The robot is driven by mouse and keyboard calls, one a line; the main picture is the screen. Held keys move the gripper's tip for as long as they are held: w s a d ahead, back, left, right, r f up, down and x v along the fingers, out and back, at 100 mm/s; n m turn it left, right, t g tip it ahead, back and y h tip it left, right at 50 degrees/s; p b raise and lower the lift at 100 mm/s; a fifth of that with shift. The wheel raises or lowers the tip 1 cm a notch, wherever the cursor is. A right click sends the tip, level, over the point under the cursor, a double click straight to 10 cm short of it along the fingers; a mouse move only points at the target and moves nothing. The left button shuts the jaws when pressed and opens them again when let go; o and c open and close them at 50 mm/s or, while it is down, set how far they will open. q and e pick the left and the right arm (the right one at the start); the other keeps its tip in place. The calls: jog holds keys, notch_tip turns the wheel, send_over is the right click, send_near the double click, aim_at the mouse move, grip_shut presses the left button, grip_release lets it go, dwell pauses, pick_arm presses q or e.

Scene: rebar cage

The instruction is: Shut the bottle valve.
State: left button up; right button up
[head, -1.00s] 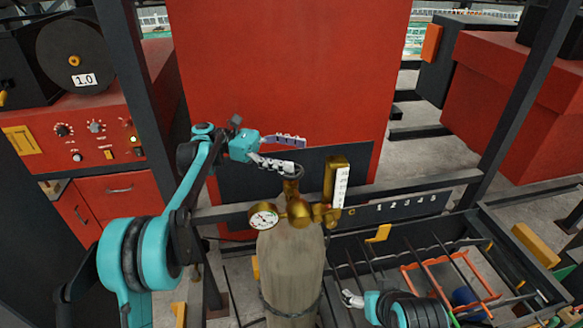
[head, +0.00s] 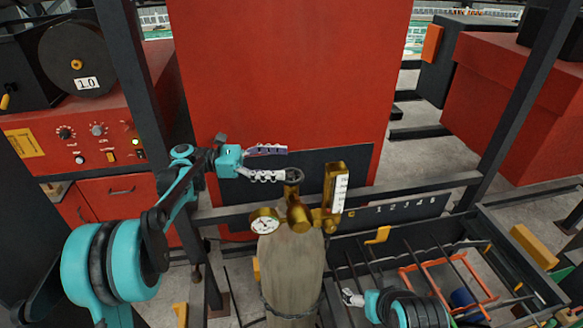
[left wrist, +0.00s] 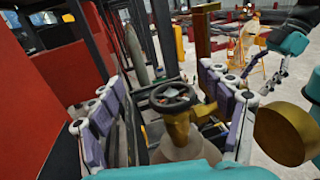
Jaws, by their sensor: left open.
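The gas bottle (head: 290,265) stands upright at centre front, with a brass valve on top and a dark handwheel (head: 294,175) above it. My left gripper (head: 287,163) is open and empty, coming in from the left at the wheel's height. In the left wrist view, the handwheel (left wrist: 173,98) lies between the spread fingers, with gaps on both sides; I see no grip on it. In the head view the lower finger's tip overlaps the wheel, and contact cannot be told. My right gripper (head: 352,298) is low at right of the bottle; its jaw state is unclear.
A round gauge (head: 264,221) and an upright brass flowmeter (head: 335,190) stick out from the valve close to the wheel. A dark rail crosses behind the bottle. A tray with bars and an orange frame (head: 450,275) lies right. A red cabinet (head: 285,80) stands behind.

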aim_at(291, 179)
pick_arm(q)
jog(key=s+a+f+n+t+p, duration=0.2)
jog(key=s+a+f+n+t, duration=0.15)
jog(key=f+t, duration=0.2)
jog(key=shift+y, duration=0.3)
jog(key=x, duration=0.2)
jog(key=p+x, duration=0.1)
jog(key=x, duration=0.2)
jog(key=p+x, duration=0.1)
jog(key=x, duration=0.1)
jog(key=shift+w+d+r, duration=0.1)
jog(key=shift+w+r, duration=0.15)
jog(key=shift+w, duration=0.1)
jog(key=c, duration=1.2)
